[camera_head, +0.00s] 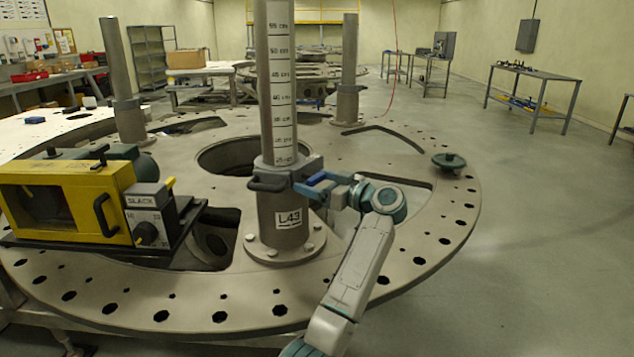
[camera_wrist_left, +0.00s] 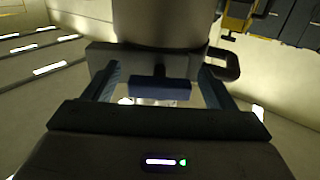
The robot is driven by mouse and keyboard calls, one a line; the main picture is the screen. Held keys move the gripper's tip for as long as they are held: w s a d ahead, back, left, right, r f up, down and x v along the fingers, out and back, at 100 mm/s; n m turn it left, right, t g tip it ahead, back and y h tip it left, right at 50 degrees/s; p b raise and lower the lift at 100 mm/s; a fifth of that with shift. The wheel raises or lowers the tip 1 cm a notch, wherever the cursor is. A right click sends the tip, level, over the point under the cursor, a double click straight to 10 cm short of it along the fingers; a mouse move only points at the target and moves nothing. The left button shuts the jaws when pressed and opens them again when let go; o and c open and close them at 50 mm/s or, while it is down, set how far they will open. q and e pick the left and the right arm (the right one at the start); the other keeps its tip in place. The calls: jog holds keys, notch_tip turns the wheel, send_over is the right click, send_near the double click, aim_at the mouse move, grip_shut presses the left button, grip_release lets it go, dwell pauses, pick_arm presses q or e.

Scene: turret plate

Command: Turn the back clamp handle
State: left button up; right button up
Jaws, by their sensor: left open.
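The upright post labelled L43 (camera_head: 289,215) carries a grey clamp (camera_head: 292,167) around it. A dark loop handle (camera_head: 265,184) sticks out on its left side; in the left wrist view the loop handle (camera_wrist_left: 231,62) is at the right. A short blue bar handle (camera_wrist_left: 160,89) stands out from the clamp on a dark stem in the left wrist view. My left gripper (camera_head: 318,184) is at the clamp's right side, open. Its two fingers lie on either side of the blue bar, with gaps visible between. I cannot tell whether the fingertips touch the clamp. My right gripper is out of view.
The round turret plate (camera_head: 420,262) has many holes and large cut-outs. A yellow box (camera_head: 62,205) with a control unit stands at left. Two other posts rise from the plate, at back left (camera_head: 120,85) and back right (camera_head: 348,75). A green knob (camera_head: 449,161) sits on the right rim.

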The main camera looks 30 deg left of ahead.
pick_arm(q)
jog(key=shift+c, duration=0.5)
jog(key=c, duration=0.9)
